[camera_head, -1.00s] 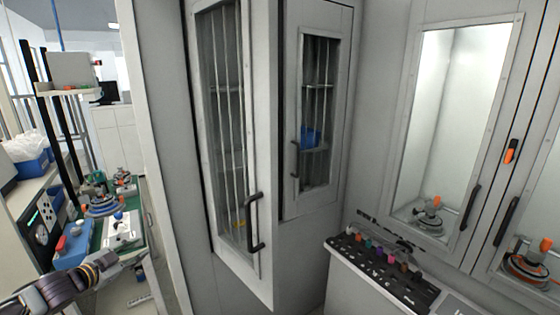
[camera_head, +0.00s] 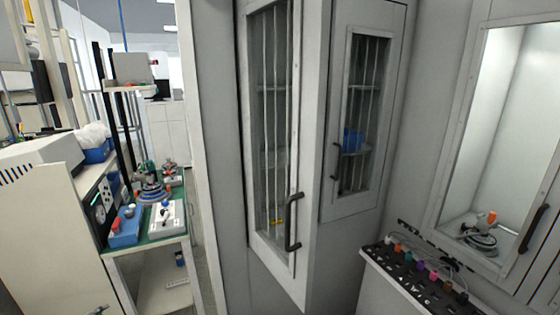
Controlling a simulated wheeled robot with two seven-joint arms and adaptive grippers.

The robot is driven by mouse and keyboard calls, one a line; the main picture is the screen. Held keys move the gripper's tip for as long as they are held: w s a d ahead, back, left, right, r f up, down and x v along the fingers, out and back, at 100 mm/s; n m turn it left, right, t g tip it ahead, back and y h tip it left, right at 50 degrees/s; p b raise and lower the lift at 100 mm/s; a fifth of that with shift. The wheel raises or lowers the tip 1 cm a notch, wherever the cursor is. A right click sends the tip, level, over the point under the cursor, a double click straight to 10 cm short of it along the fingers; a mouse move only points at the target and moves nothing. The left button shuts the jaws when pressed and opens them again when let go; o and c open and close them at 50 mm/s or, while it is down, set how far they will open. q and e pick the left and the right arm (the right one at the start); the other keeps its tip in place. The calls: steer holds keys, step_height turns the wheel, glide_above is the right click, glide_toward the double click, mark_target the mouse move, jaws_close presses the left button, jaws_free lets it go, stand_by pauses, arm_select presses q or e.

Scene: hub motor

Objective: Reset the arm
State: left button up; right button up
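Neither of my grippers shows in the head view now, and no part of my arms can be made out. Ahead stands a grey cabinet whose left door (camera_head: 303,150) is swung outward, with a barred window and a black handle (camera_head: 293,222). The other cabinet door (camera_head: 362,115) looks shut, and a blue item (camera_head: 352,139) shows behind its window. At the right, a lit chamber (camera_head: 497,130) behind a window holds a motor-like part with an orange top (camera_head: 482,232).
A control panel with coloured knobs (camera_head: 425,270) juts out at the lower right. At the left, a bench with a green top (camera_head: 186,226) carries a blue box (camera_head: 126,228), a white box (camera_head: 166,218) and a round blue-based device (camera_head: 151,194). A beige machine (camera_head: 50,225) stands nearer.

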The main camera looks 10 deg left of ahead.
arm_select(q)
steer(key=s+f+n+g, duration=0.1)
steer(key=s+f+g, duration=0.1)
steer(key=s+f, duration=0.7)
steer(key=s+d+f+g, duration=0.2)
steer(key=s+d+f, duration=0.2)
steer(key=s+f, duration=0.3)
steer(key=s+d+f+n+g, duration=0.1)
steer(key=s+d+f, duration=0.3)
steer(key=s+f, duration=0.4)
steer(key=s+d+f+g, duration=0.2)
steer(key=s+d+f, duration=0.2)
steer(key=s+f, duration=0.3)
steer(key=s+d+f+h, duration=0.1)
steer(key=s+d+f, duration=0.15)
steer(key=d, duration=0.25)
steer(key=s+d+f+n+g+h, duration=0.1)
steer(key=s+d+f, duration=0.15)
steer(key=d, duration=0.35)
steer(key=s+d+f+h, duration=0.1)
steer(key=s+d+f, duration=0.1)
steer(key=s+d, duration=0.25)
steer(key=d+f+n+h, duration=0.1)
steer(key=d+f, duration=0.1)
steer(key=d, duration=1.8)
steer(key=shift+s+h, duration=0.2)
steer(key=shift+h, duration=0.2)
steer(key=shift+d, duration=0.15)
